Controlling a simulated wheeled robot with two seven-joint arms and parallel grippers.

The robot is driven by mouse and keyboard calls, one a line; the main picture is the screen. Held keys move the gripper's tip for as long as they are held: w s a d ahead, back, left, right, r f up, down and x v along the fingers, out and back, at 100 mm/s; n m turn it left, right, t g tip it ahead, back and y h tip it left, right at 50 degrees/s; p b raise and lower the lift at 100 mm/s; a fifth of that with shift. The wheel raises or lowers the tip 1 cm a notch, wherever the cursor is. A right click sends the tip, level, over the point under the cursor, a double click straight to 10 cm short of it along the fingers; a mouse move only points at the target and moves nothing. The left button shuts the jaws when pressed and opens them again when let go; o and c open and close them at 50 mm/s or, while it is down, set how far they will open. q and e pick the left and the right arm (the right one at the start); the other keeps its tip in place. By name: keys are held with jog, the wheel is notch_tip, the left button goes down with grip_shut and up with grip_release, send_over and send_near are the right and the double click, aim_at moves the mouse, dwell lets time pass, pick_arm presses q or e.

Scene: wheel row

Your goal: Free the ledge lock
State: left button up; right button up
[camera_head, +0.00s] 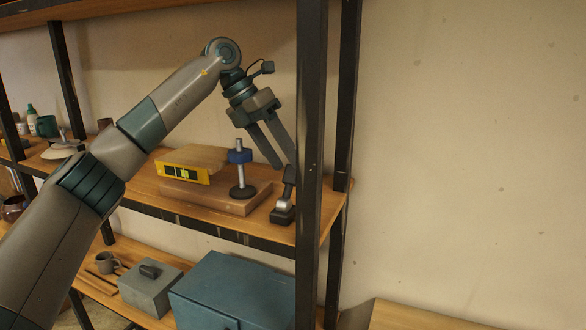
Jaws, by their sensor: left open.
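My left gripper (285,165) reaches in from the upper left, pointing down over the right end of the middle shelf. Its two fingers are apart, with nothing seen between them. Just below the fingertips stands a small black and silver device with an upright dark lever (283,206), near the shelf's front right corner. It may be the ledge lock; I cannot tell for sure. The dark post partly covers this area, and whether a fingertip touches the lever is unclear. To its left, a threaded rod with a blue nut (240,156) stands on a round black foot. My right gripper is not in view.
A wooden board (205,198) on the shelf carries a yellow spirit level (182,172) and a wood block. A dark post (311,150) stands close right of the gripper. Below are a blue box (230,285) and a grey box (148,290). The wall at right is bare.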

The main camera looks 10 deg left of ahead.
aim_at(293, 173)
pick_arm(q)
jog(key=p+x, duration=0.1)
jog(key=x, duration=0.2)
jog(key=shift+d+f, duration=0.15)
jog(key=shift+f, duration=0.05)
jog(key=shift+w+d+f+p, duration=0.1)
jog(key=shift+d+f+p, duration=0.2)
jog(key=shift+f, duration=0.35)
jog(key=shift+c, duration=0.3)
